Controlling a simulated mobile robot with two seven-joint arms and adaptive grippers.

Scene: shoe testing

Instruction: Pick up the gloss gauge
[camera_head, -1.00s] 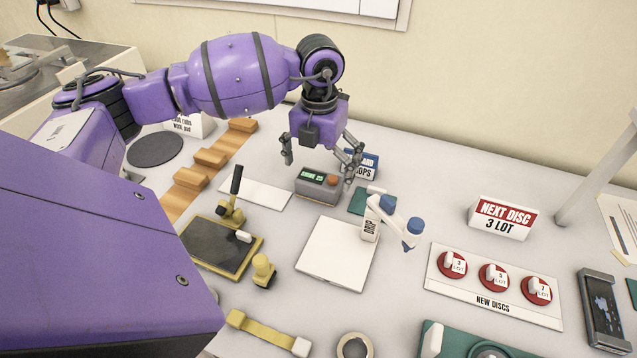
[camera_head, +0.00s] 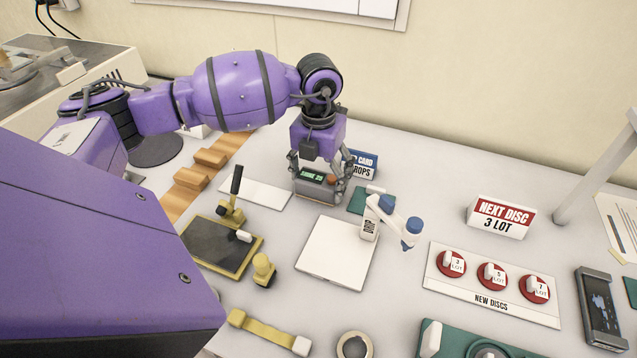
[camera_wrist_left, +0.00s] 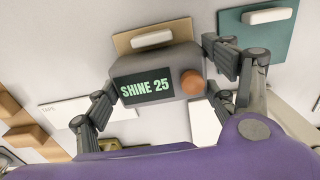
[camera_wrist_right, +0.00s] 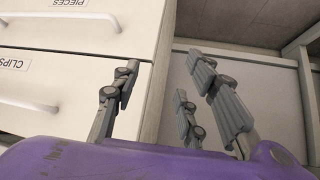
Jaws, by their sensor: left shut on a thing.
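The gloss gauge (camera_head: 315,186) is a grey box with a dark screen and an orange-brown knob. It sits at the back middle of the table in the head view. In the left wrist view the gauge (camera_wrist_left: 157,84) has its screen reading "SHINE 25". My left gripper (camera_head: 320,180) is lowered around it, its fingers shut on the gauge's two sides. In the left wrist view the fingers of the left gripper (camera_wrist_left: 165,90) stand left and right of the gauge. My right gripper (camera_wrist_right: 165,95) is open and empty in front of drawers.
A blue-and-white card sign (camera_head: 362,163) is close behind right. A white strip (camera_head: 262,195) lies to the left. White drawers (camera_wrist_right: 75,60) are beside my right gripper.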

